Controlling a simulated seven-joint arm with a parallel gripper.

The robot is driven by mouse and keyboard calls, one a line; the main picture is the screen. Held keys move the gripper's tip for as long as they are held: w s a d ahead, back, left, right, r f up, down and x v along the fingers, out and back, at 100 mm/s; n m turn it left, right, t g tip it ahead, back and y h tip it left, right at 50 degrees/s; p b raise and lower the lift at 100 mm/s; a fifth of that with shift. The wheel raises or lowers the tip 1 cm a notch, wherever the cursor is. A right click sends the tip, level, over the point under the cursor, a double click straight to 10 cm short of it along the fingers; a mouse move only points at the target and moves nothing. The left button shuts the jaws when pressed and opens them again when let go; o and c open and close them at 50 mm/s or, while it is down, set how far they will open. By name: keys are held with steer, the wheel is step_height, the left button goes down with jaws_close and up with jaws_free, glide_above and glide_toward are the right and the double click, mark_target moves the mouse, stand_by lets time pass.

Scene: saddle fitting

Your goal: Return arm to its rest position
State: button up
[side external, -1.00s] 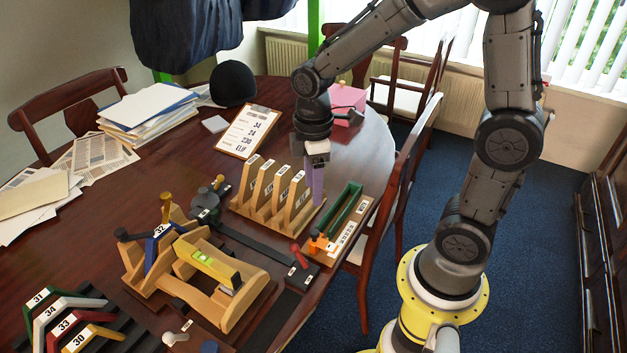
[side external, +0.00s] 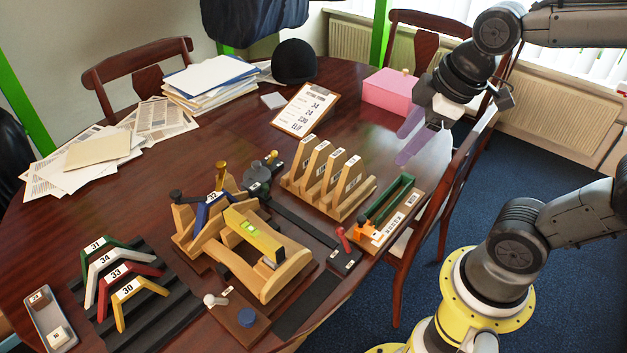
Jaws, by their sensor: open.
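My gripper (side external: 413,137) is at the upper right, raised over the right edge of the table. Its two purple fingers are spread apart with nothing between them. The wooden rack of numbered upright boards (side external: 328,180) stands to its left on the table, apart from it. The wooden saddle stand (side external: 245,245) is at the table's middle front, with a blue gauge marked 32 (side external: 213,207) across its left part and a yellow level (side external: 254,233) resting on top. Coloured gauges (side external: 117,276) marked 31, 34, 33 and 30 sit on a black stepped rack at the front left.
A pink box (side external: 391,92) is just left of my gripper. A clipboard (side external: 305,110), paper stack (side external: 209,84) and black helmet (side external: 294,62) lie at the back. A tray with a green channel (side external: 389,200) is below my gripper. Chairs (side external: 462,165) stand close to the table's right edge.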

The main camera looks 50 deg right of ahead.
steer(key=shift+s+a+f+m+t, duration=0.15)
steer(key=shift+s+m+t, duration=0.1)
steer(key=shift+s+m, duration=1.25)
steer(key=shift+s+d+f+m+t, duration=0.1)
steer(key=shift+s+m+t, duration=0.15)
steer(key=shift+s+m, duration=1.25)
